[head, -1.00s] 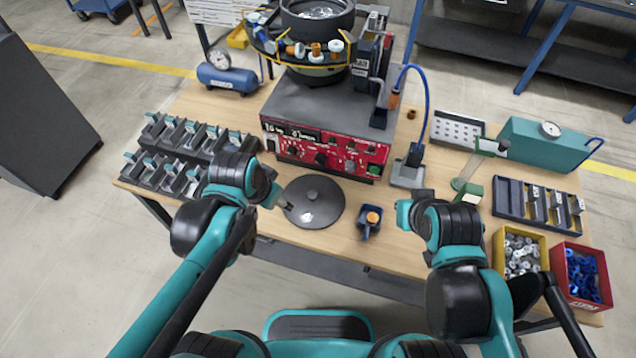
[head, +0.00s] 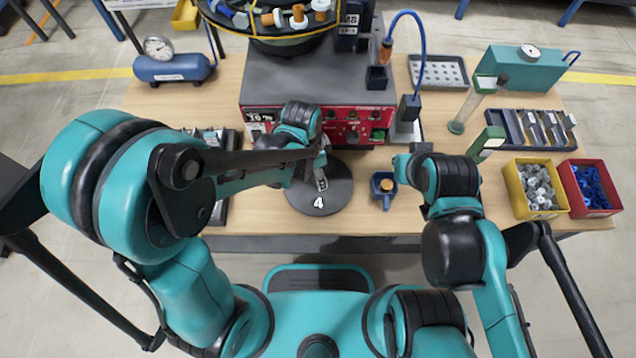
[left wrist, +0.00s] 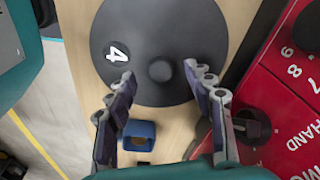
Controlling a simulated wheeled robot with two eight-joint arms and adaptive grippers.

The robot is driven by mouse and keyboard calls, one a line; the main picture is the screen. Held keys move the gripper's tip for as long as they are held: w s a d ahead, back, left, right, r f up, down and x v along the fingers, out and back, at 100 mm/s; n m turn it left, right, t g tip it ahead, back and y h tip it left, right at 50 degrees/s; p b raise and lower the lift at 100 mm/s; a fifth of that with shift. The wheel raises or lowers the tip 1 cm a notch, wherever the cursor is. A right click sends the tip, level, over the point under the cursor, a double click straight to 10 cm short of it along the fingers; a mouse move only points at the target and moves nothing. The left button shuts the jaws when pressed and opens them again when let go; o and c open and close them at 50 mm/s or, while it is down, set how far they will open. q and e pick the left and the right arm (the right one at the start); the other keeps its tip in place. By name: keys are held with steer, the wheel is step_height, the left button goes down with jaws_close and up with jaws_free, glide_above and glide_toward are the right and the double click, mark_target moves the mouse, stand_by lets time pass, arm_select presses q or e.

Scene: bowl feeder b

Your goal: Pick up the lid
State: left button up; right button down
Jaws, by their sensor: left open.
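The lid (head: 336,197) is a dark grey round disc with a white "4" near its front edge. It lies flat on the wooden table in front of the red panel. In the left wrist view the lid (left wrist: 190,30) shows a round knob at its centre. My left gripper (head: 322,172) is over the lid in the head view.
The red-fronted feeder (head: 345,125) stands close behind the lid. Yellow (head: 518,205) and red (head: 573,205) bins sit at the right. My left arm covers the table's left part.

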arm_select(q)
steer(key=f, duration=0.1)
steer(key=f+b, duration=0.1)
steer(key=f, duration=0.1)
steer(key=shift+w+d+f, duration=0.15)
steer(key=shift+d+f, duration=0.15)
steer(key=shift+r, duration=0.1)
arm_select(e)
step_height(320, 180, down, 2)
arm_select(q)
jaws_close()
steer(key=shift+r, duration=0.15)
arm_select(e)
steer(key=shift+r, duration=0.1)
